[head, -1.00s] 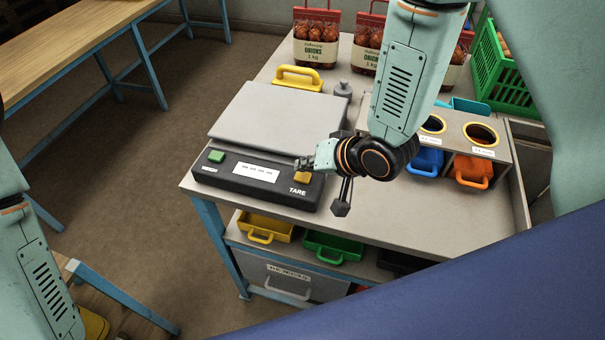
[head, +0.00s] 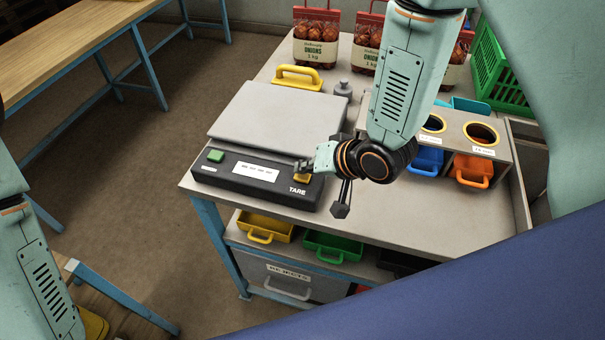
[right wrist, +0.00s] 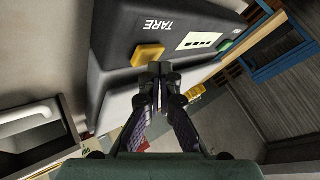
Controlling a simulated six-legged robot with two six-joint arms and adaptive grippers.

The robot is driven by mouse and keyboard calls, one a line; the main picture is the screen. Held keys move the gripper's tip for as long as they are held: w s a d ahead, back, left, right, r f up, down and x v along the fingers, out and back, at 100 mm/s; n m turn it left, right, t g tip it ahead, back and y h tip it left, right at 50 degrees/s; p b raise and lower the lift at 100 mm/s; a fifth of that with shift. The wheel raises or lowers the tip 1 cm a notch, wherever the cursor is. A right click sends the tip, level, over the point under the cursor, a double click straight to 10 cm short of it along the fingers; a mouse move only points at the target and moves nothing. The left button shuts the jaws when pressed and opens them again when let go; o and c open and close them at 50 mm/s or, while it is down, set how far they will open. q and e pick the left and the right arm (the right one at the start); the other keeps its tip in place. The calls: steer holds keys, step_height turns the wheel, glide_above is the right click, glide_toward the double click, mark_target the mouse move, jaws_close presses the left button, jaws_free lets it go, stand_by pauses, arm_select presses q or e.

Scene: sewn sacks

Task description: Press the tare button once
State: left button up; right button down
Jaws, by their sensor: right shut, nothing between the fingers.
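The scale has a grey weighing plate (head: 277,117) and a dark front panel (head: 225,177). The yellow tare button (head: 302,179) is at the panel's right, above the word TARE; it also shows in the right wrist view (right wrist: 147,55). My right gripper (head: 303,166) is shut and empty, its fingertips right at the button and partly covering it in the head view. In the right wrist view the closed fingertips (right wrist: 158,72) are beside the button's edge; I cannot tell whether they touch. My left arm shows at the left edge, its gripper out of view.
A green button (head: 216,156) and a display with dashes (head: 255,172) share the panel. The plate is empty. Onion sacks (head: 316,37) are at the back; a bin unit (head: 507,150) is right.

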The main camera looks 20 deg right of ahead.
mark_target(306, 177)
steer(key=shift+f, duration=0.5)
stand_by(0.6)
steer(key=shift+r, duration=0.1)
steer(key=shift+r+p, duration=0.75)
steer(key=shift+r, duration=0.15)
step_height(306, 177, up, 5)
steer(key=p, duration=0.5)
steer(key=shift+f, duration=0.1)
stand_by(0.6)
